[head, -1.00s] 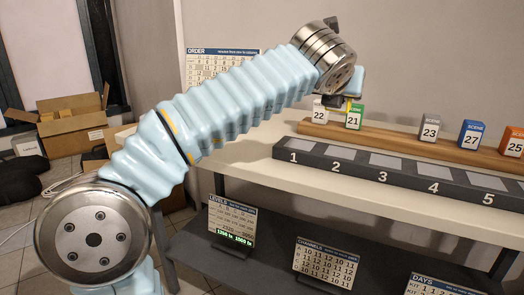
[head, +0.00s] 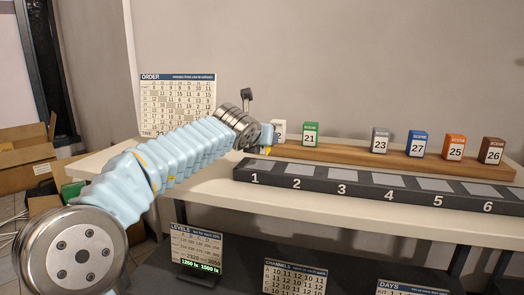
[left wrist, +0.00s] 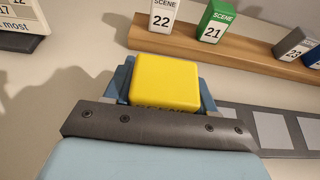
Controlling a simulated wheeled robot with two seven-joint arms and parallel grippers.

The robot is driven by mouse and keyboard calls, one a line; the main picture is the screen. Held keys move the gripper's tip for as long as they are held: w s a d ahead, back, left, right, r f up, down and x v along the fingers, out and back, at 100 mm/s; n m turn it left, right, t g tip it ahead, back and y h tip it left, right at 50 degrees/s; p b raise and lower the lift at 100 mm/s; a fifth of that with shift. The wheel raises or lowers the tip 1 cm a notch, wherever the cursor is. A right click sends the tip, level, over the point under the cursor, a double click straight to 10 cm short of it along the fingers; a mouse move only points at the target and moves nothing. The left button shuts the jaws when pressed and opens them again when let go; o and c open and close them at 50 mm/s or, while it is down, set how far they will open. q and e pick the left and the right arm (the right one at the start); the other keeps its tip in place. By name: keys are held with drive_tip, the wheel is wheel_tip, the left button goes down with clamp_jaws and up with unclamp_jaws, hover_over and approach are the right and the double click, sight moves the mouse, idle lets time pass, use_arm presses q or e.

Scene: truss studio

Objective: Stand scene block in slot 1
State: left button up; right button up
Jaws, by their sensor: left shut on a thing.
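My left gripper (left wrist: 165,105) is shut on a yellow scene block (left wrist: 166,83), seen from above in the left wrist view; its number is not readable. In the head view only a yellow bit of the block (head: 265,150) shows under the wrist. The dark slot strip (head: 350,178) has numbered grey slots; slot 1 (head: 260,166) is at its left end and looks empty. The gripper is near that end, by the left end of the wooden ledge. How far the block is above the strip cannot be told. My right gripper is out of view.
The wooden ledge (head: 345,154) behind the strip holds several blocks: white 22 (head: 279,131), green 21 (head: 310,134), grey 23 (head: 380,141), blue 27 (head: 417,145), orange 25 (head: 455,148), brown 26 (head: 491,151). An order chart (head: 178,98) stands at the back left. Cards stand on a lower shelf.

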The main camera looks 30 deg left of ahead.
sight(262, 148)
use_arm(q)
wheel_tip(262, 148, down, 3)
drive_tip(key=shift+a+f+b, duration=0.1)
drive_tip(key=shift+f+b, duration=0.05)
drive_tip(key=shift+b, duration=0.4)
drive_tip(key=shift+f, duration=0.1)
drive_tip(key=o, duration=1.1)
drive_tip(key=shift+s+r, duration=0.15)
drive_tip(key=shift+r, duration=0.1)
drive_tip(key=v, duration=1.1)
drive_tip(key=shift+s, duration=0.25)
